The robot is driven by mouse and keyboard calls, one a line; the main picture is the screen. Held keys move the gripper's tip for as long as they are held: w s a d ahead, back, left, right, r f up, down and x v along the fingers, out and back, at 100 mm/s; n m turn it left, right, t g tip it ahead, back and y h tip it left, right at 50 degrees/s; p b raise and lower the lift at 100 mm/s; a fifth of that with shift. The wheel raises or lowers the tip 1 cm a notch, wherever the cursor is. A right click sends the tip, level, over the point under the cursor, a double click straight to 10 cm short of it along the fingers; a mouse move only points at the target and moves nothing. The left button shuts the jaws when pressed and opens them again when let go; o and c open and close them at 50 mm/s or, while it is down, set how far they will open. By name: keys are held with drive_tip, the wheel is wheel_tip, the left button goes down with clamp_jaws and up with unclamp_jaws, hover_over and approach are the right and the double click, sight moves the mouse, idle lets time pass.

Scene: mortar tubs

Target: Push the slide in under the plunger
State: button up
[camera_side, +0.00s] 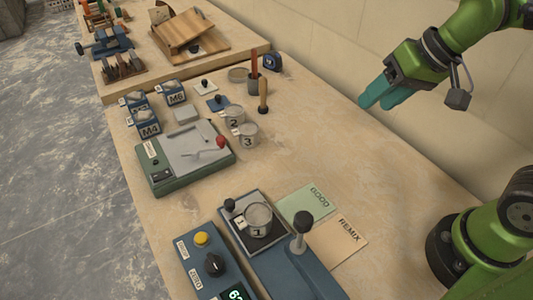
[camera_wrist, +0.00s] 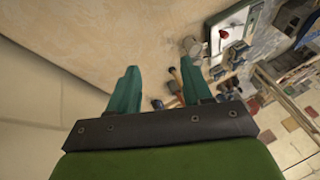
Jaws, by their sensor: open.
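The slide (camera_side: 257,243) is a dark plate with a black knob (camera_side: 230,205) at its far left corner, on the far part of a blue-grey press base (camera_side: 290,275). Tub 1 (camera_side: 258,218), a clear cup labelled 1, stands upright on it. The plunger (camera_side: 300,243), a pale post with a black top, stands nearer the camera, to the right of the tub; its lower end is hard to make out. My gripper (camera_side: 376,103) is open and empty, high above the bench's right side, well apart from the slide. Its teal fingers (camera_wrist: 160,88) show in the wrist view.
GOOD (camera_side: 308,203) and REMIX (camera_side: 340,240) mats lie right of the press. A control box (camera_side: 206,262) with a yellow button and dial stands left of it. A green-based tray device (camera_side: 185,155), tubs 2 (camera_side: 234,117) and 3 (camera_side: 247,135) stand farther back. The bench's right side is clear.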

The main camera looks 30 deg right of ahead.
drive_tip(key=w+a+f+g, duration=0.2)
drive_tip(key=w+a+g, duration=0.2)
drive_tip(key=w+a, duration=0.55)
drive_tip(key=m+g, duration=0.4)
drive_tip(key=m, duration=0.2)
approach(229, 202)
drive_tip(key=shift+y, duration=0.3)
drive_tip(key=x, duration=0.8)
drive_tip(key=shift+d+f, duration=0.2)
drive_tip(key=shift+f, duration=0.2)
clamp_jaws()
